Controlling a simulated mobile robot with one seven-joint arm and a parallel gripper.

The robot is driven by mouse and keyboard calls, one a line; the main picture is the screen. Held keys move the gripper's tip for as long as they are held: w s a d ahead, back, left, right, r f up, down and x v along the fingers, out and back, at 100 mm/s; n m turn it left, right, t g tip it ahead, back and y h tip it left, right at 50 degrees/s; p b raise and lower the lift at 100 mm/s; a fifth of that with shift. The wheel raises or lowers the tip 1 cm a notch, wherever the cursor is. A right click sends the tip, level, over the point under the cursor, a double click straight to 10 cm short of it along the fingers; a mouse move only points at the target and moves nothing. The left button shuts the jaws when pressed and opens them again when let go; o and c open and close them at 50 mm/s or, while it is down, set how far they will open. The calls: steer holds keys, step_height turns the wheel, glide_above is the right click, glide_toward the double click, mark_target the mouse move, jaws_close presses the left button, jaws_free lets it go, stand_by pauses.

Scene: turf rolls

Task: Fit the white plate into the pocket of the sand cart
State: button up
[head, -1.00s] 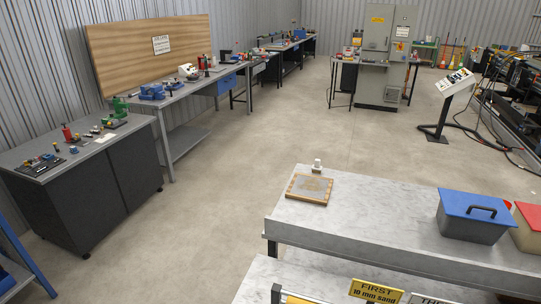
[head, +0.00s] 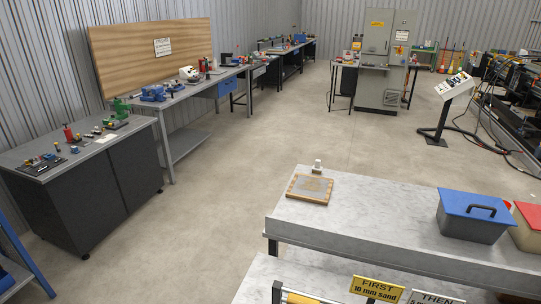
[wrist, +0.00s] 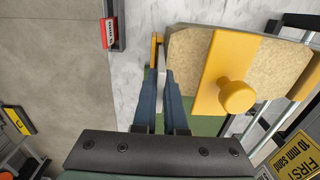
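In the wrist view my gripper (wrist: 161,78) has two blue fingers close together. A narrow white piece, which looks like the white plate (wrist: 161,58) seen edge-on, stands between the fingertips. An orange bracket (wrist: 154,46) is right at the fingertips; whether the plate is inside it or only beside it I cannot tell. To the right is the cart's sand-coloured board (wrist: 188,48) with a yellow bar and round knob (wrist: 237,96). In the head view only part of the cart (head: 300,297) shows at the bottom edge, and my gripper is out of view.
A yellow "FIRST 10 mm sand" sign (head: 377,289) stands at the cart; it also shows in the wrist view (wrist: 299,154). The grey bench (head: 380,215) holds a wood-framed board (head: 310,188) and a blue-lidded box (head: 473,215).

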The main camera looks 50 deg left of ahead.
steer(key=shift+o, duration=1.2)
steer(key=shift+s+d+f, duration=0.15)
steer(key=shift+s+f, duration=0.1)
steer(key=shift+f, duration=0.2)
steer(key=shift+s+d+f, duration=0.15)
steer(key=shift+s+f, duration=0.1)
steer(key=shift+f, duration=0.2)
steer(key=r, duration=0.3)
steer(key=w+r, duration=0.1)
steer(key=shift+w+a+r, duration=0.1)
steer(key=shift+a+r, duration=0.1)
steer(key=shift+a, duration=0.15)
step_height(320, 180, up, 10)
steer(key=shift+s+d+r+b, duration=0.2)
steer(key=shift+s+b, duration=0.1)
steer(key=shift+s, duration=0.05)
steer(key=shift+w, duration=0.1)
